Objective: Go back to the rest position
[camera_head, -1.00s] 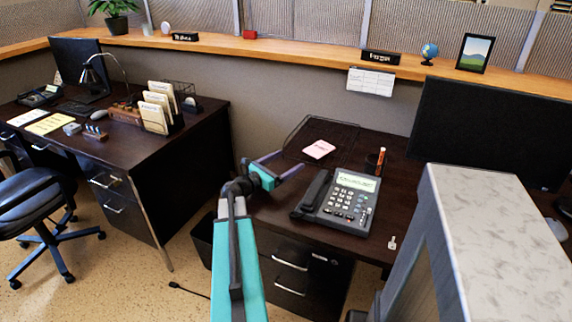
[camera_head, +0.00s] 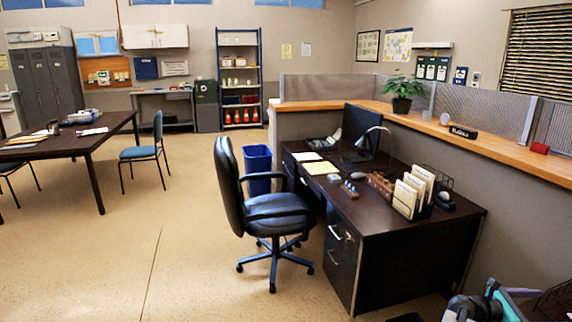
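My gripper (camera_head: 507,289) shows at the bottom right corner of the head view, with teal and dark grey parts. Its two fingers look apart and nothing is seen between them. It is beside the near right end of the dark desk, over a second desk that is mostly cut off by the frame. Most of my arm is below the frame's edge.
A dark desk (camera_head: 420,222) with a monitor, lamp and file holder stands right of centre. A black office chair (camera_head: 268,215) and a blue bin (camera_head: 257,168) are by it. A long table (camera_head: 95,140) with chairs is at left. The floor (camera_head: 150,250) between is clear.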

